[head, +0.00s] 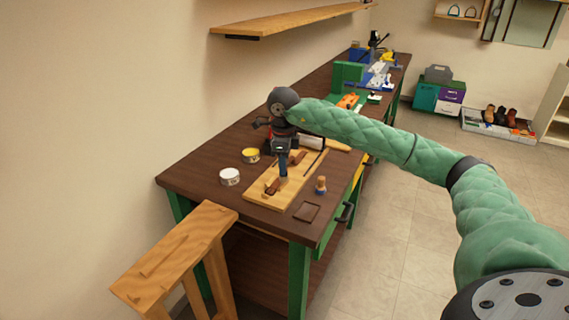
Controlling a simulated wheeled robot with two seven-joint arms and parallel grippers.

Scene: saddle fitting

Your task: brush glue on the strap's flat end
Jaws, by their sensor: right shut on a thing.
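My right gripper (283,149) is above the wooden board (259,198), pointing down. It is shut on a slim blue-handled tool (283,166), which looks like the brush. The tool's lower end is at or just above the board, close to a brown leather piece (272,187), probably the strap. I cannot tell whether they touch, or which end of the strap is flat. Another brown piece (299,157) lies farther back on the board. A white tin (229,177) and a yellow-topped tin (251,155) stand left of the board; either may hold glue. My left gripper is out of view.
A small bottle (321,185) and a flat brown leather patch (306,211) are right of the board on the dark bench (200,178). A wooden stand (180,255) is at the near left. A shelf (285,22) hangs above. Green holders and tools fill the far bench.

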